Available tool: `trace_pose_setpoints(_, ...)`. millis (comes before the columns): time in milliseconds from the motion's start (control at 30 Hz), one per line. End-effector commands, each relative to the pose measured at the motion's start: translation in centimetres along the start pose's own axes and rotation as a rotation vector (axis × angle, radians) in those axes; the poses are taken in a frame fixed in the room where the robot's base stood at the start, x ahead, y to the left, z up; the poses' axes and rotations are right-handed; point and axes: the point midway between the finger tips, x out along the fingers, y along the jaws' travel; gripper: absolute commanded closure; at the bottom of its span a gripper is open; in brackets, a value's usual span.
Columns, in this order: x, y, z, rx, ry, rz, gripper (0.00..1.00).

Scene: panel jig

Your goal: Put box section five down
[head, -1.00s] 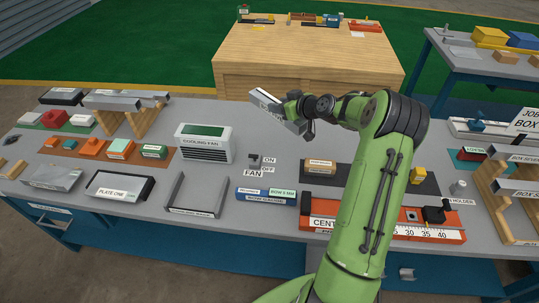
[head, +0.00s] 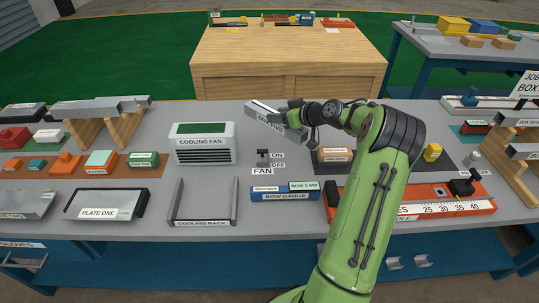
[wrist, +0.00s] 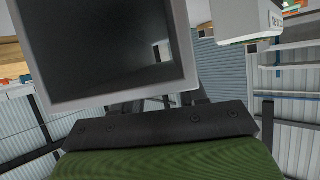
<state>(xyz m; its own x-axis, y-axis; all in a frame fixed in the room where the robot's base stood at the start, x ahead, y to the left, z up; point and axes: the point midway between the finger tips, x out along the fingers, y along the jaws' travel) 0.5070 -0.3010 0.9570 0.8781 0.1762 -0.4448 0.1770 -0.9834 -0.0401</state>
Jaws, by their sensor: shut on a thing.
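Box section five (head: 276,121) is a grey metal tube with a white label, held tilted above the middle of the grey bench. My gripper (head: 297,118) is shut on it, near its right end in the head view. In the wrist view the open, hollow end of the box section (wrist: 188,50) fills the upper middle, close to the camera. The fingertips are mostly hidden by the tube and the wrist.
The cooling fan (head: 204,143) stands left of the held tube, with the fan switch (head: 263,157) below it. The cooling rack (head: 205,203), plate one (head: 104,204) and the bow gauge (head: 285,193) lie nearer the front. Wooden trestles (head: 122,130) carrying a section stand at left.

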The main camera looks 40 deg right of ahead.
Motion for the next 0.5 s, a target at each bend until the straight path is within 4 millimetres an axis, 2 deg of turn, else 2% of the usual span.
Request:
trace_pose_setpoints(67,-0.1,0.3,0.7,0.003,0.001,-0.001,1.00)
trace_pose_setpoints(233,1.7,0.5,4.4,0.006,0.000,-0.002,1.00)
trace_pose_setpoints(500,3.5,0.6,8.0,0.005,0.002,-0.003,1.00)
